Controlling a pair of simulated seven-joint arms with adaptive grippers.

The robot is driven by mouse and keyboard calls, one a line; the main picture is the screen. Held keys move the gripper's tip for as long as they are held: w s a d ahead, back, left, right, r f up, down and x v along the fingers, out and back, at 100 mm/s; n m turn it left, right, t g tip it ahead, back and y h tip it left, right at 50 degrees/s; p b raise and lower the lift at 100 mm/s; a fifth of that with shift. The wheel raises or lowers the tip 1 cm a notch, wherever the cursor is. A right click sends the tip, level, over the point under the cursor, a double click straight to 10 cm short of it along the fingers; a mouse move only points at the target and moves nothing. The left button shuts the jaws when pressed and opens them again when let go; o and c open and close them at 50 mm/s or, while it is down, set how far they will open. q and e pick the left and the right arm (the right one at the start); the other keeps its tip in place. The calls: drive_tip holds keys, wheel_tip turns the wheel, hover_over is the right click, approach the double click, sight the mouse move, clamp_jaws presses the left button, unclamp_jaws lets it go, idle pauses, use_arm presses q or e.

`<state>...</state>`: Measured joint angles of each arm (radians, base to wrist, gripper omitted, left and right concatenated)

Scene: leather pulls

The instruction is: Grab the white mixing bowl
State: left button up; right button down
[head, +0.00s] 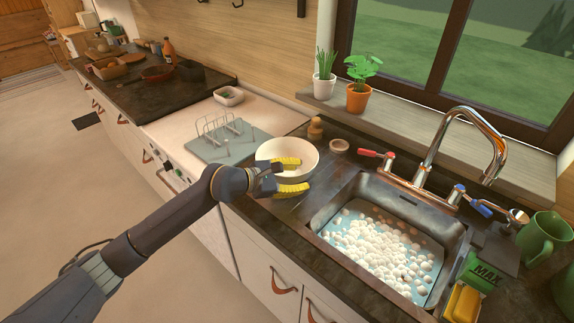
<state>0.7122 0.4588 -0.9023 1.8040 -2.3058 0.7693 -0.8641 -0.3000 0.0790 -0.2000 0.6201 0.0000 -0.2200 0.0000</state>
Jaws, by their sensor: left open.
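The white mixing bowl (303,150) stands upright on the dark counter, just left of the sink. My left gripper (291,175) is at the bowl's near side, with its yellow-padded fingers apart. One finger overlaps the inside of the bowl in the picture and the other is outside its near rim. I cannot tell whether either finger touches the bowl. The gripper and fingers hide part of the near rim and wall. My right gripper is not in view.
The sink (330,208) with foamy water is right of the bowl. A wooden shaker (315,128) and small round dish (339,146) stand behind it. A dish rack (222,130) is to the left. The tap (468,135) rises behind the sink.

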use_arm(q)
clamp_jaws()
idle(0.3)
drive_tip(key=shift+r, duration=0.2)
